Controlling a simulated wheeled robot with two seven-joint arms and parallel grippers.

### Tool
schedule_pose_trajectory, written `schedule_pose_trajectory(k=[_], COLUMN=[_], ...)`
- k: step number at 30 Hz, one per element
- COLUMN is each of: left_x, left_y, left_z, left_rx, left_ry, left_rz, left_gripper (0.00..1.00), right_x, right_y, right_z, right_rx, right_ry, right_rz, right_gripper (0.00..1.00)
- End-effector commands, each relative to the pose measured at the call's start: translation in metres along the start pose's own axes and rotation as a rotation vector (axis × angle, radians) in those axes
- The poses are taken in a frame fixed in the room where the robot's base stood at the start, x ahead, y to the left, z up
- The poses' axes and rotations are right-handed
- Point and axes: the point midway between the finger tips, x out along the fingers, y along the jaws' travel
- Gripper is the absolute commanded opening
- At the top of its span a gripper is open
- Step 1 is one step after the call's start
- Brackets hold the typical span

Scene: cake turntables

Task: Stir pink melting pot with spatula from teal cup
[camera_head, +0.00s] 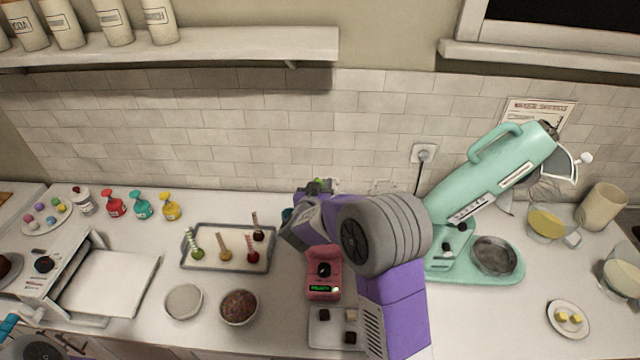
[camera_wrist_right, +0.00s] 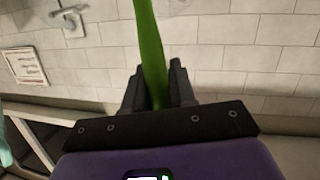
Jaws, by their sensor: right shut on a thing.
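The pink melting pot (camera_head: 323,268) stands on the counter near the middle, with a dark knob and a green lit display on its front. My right arm passes over and beside it and hides part of it. My right gripper (camera_head: 320,186) is behind the pot toward the wall. In the right wrist view the right gripper (camera_wrist_right: 158,85) is shut on the green spatula (camera_wrist_right: 150,40), which runs up out of the frame. A bit of the teal cup (camera_head: 287,214) shows beside my arm; the rest is hidden.
A tray with decorated sticks (camera_head: 190,264) and two bowls (camera_head: 183,301) (camera_head: 239,307) stand left of the pot. A small tray with cubes (camera_head: 325,338) lies in front. A teal stand mixer (camera_head: 480,200) stands right of my arm.

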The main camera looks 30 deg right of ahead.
Motion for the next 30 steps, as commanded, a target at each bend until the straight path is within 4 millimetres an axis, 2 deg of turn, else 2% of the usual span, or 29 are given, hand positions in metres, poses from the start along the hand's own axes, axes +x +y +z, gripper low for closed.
schedule_pose_trajectory(k=[1,9,24,30], left_x=[0.008,0.036,0.067,0.071], left_y=[-0.003,-0.013,-0.025,-0.027], left_z=[-0.001,-0.002,-0.003,-0.004], left_rx=[0.0,0.0,0.0,0.0], left_ry=[0.0,0.001,0.001,0.001], left_rz=[0.0,0.0,0.0,0.0], left_gripper=[0.43,0.43,0.43,0.43], right_x=[0.002,0.009,0.021,0.022], right_y=[-0.001,-0.005,-0.012,-0.013], right_z=[0.009,0.038,0.087,0.094], right_rx=[-0.001,0.0,-0.001,0.0], right_ry=[0.0,0.0,0.0,0.0], right_rz=[0.0,0.0,0.0,0.0], right_gripper=[0.0,0.0,0.0,0.0])
